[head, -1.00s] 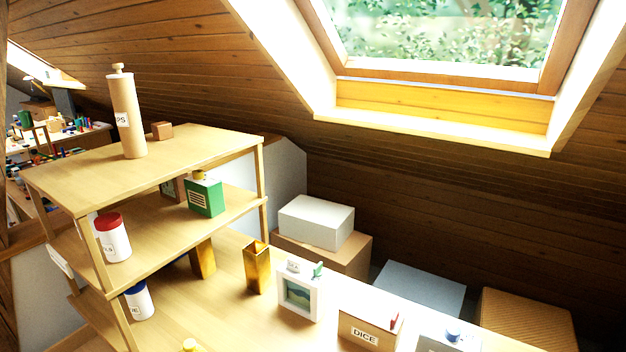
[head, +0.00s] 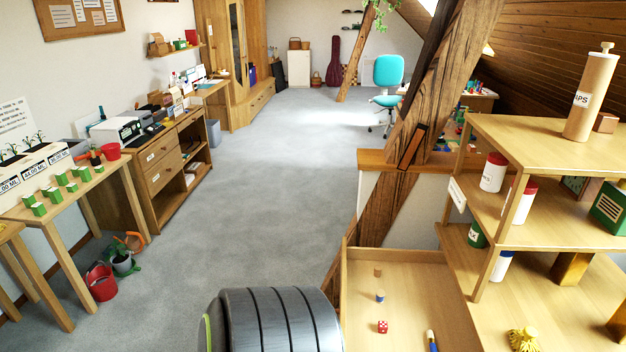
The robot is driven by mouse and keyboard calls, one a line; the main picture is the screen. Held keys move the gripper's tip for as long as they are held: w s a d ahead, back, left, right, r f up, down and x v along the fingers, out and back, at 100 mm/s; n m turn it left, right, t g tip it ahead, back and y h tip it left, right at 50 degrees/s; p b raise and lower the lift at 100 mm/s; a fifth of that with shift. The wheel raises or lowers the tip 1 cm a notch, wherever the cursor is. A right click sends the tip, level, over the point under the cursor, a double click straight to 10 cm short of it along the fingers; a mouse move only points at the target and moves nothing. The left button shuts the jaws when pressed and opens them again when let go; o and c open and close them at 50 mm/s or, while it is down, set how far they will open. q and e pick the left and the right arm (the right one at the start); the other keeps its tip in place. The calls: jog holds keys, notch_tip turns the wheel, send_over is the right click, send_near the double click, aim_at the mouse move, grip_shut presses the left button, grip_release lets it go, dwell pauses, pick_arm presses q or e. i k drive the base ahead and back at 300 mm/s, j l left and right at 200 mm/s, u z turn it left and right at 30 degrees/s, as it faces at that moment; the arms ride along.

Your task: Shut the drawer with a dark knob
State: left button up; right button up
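A wooden cabinet (head: 180,175) stands against the left wall in the head view, with a stack of drawers (head: 160,166) at the near end of its front and open shelves beyond. The drawer fronts look roughly flush, and I cannot tell for sure whether one stands out. Their knobs are too small for me to tell which is dark. Neither of my grippers is in view.
A printer (head: 116,131) sits on the cabinet. A plant table (head: 80,200), a red bucket (head: 101,283) and pots (head: 123,262) stand nearer. Grey carpet (head: 255,190) is clear in the middle. A timber brace (head: 437,100) and a shelf unit (head: 540,225) stand right.

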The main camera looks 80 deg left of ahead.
aim_at(421, 295)
jog(key=k+j+u, duration=0.1)
jog(key=u, duration=0.25)
jog(key=k+j+u, duration=0.15)
jog(key=u, duration=0.25)
jog(key=k+j+u, duration=0.1)
jog(key=u, duration=0.25)
jog(key=j+u, duration=0.1)
jog(key=u, duration=0.65)
